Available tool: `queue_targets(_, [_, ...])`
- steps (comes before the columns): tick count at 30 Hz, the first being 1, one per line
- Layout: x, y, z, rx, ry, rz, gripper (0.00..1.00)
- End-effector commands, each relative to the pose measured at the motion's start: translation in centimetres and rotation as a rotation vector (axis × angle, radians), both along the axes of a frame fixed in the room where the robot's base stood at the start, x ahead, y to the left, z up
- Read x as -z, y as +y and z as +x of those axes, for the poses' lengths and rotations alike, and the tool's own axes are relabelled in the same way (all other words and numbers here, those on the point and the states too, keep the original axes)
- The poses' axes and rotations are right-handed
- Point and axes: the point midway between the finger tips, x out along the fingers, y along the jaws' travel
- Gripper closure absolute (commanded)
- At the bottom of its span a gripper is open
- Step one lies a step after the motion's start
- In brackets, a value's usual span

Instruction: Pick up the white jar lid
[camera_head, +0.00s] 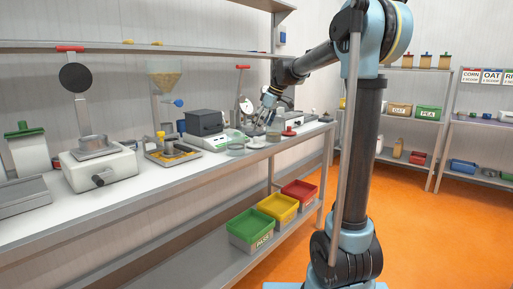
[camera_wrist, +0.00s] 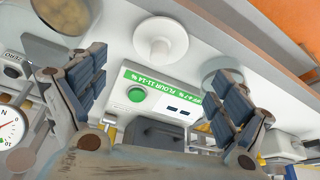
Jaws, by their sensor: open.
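The white jar lid (camera_wrist: 158,42) is a round white disc with a raised round knob. It lies on the white worktop (camera_wrist: 115,18) at the upper middle of the wrist view. In the head view it appears as a small pale disc (camera_head: 257,145) near the bench's front edge. My gripper (camera_wrist: 159,68) is open and empty, its two dark-padded fingers apart at left and right of the wrist view. The lid shows beyond the gap between them, not touching them. In the head view my gripper (camera_head: 268,112) is above the far part of the bench.
A clear round glass vessel (camera_wrist: 223,72) stands right of the lid. A device with a green label and button (camera_wrist: 150,92) is just below the lid in the wrist view. A dark box (camera_head: 204,123) and a shelf (camera_head: 130,47) are nearby. Coloured bins (camera_head: 277,207) sit below.

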Motion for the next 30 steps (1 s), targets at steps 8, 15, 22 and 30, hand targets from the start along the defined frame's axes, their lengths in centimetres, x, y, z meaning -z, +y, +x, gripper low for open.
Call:
queue_targets(8, [2.7,1.0,0.4,-0.001,0.0,0.0,0.08])
queue_targets(15, [4.6,1.8,0.9,-0.001,-0.001,0.001,0.08])
queue_targets(22, [7.1,2.7,1.3,0.0,-0.001,0.001,0.08])
queue_targets(30, [7.6,2.8,1.3,0.0,0.0,0.001,0.08])
